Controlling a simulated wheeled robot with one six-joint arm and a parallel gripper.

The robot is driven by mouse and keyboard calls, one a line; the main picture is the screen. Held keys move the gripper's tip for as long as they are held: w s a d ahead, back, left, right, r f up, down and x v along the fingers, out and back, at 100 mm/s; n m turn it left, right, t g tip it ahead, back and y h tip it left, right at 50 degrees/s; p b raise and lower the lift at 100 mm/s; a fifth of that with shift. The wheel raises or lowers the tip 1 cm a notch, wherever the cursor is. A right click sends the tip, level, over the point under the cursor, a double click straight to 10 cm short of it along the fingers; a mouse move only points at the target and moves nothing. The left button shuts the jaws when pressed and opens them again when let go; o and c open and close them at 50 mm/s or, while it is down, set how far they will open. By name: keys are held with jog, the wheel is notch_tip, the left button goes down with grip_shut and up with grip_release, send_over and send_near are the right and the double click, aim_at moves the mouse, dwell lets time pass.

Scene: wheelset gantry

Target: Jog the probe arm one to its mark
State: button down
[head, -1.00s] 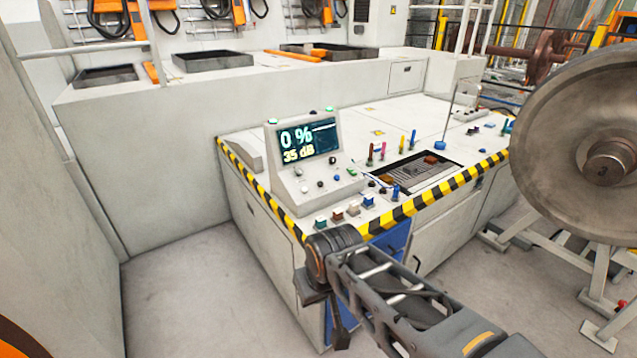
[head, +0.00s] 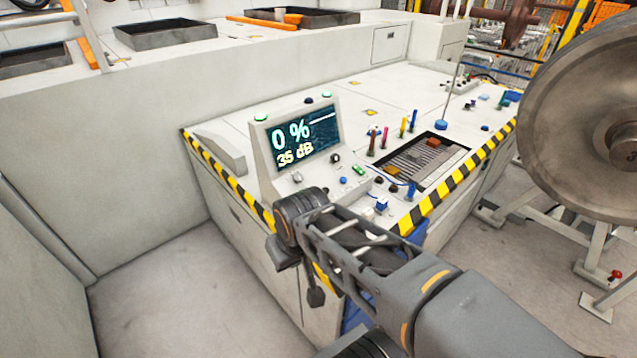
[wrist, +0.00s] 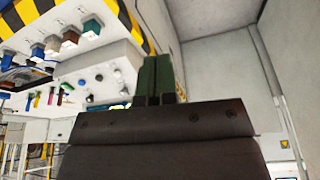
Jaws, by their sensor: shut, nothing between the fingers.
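The control console (head: 262,165) has a tilted screen (head: 303,138) reading "0 %" and "35 dB", with knobs and small buttons below it. A blue-topped switch (head: 382,204) shows near the console's front edge; my arm hides others of its row. In the wrist view the row shows a teal switch (wrist: 92,28), a brown switch (wrist: 70,38) and several more, upside down. My gripper (head: 315,297) points down beside the console's front edge, apart from the switches. Its dark green fingers (wrist: 160,75) are together and empty. I cannot tell which control or mark belongs to probe arm one.
Yellow-black striped edging (head: 430,208) borders the console top. A recessed tray (head: 425,162) and several coloured upright pens (head: 403,127) lie to the right. A large steel wheel (head: 590,130) on a stand is at the far right. The floor at left (head: 160,290) is clear.

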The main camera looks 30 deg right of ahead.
jog(key=shift+s, duration=0.15)
jog(key=w+a+r+m+y+p, duration=0.2)
jog(key=w+m+y+p, duration=0.2)
jog(key=w+m+y, duration=0.3)
jog(key=w+d+m+t+p, duration=0.3)
jog(key=w+d+m+t, duration=0.3)
jog(key=w+d+m, duration=0.45)
jog(key=w+d+f+m+t+h+p, duration=0.1)
jog(key=d+m+h, duration=0.3)
jog(key=d, duration=0.5)
jog(key=w+d+f+m+t+h+p, duration=0.2)
jog(key=w+d+f+m+t+h, duration=0.1)
jog(key=d+m, duration=0.5)
jog(key=shift+w+d+f+h, duration=0.5)
jog(key=shift+d+f, duration=0.1)
jog(key=shift+d, duration=0.15)
jog(key=shift+f, duration=0.1)
